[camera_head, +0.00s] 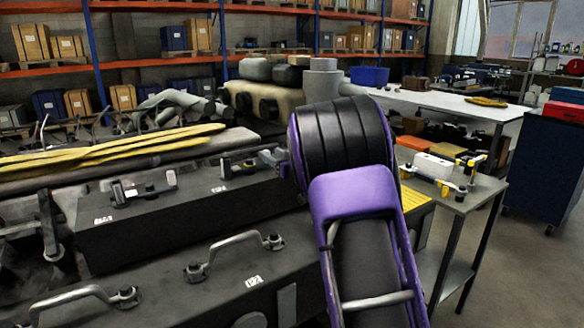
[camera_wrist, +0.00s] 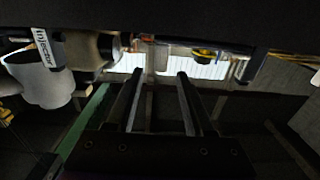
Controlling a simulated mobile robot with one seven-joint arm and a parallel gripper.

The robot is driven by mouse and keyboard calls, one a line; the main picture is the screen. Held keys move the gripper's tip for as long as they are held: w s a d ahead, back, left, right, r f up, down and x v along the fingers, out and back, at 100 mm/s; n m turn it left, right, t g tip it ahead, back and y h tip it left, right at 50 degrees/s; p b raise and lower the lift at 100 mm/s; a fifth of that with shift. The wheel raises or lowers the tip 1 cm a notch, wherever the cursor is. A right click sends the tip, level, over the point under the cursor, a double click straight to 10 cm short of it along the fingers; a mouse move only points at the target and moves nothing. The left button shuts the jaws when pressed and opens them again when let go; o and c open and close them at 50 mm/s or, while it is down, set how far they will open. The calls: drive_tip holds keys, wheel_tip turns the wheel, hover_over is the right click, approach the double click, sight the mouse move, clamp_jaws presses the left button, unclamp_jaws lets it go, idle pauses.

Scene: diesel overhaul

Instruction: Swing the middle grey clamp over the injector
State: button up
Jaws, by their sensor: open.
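A grey clamp (camera_head: 145,188) with dark upright ends sits on top of the long dark engine block (camera_head: 185,222), left of my purple arm in the head view. A second grey clamp (camera_head: 240,166) sits farther along the same block, close to my arm. I cannot tell for certain which is the middle one, as my arm hides part of the block.
A lower dark cover with raised metal handles (camera_head: 235,250) lies in front. Yellow-wrapped pipes (camera_head: 110,148) run along the back left. A steel side table (camera_head: 470,190) with small parts stands right of my arm. In the wrist view, a pale cylinder (camera_wrist: 40,78) is at the left.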

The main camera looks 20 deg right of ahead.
drive_tip(key=v, duration=1)
drive_tip(key=shift+s, duration=0.1)
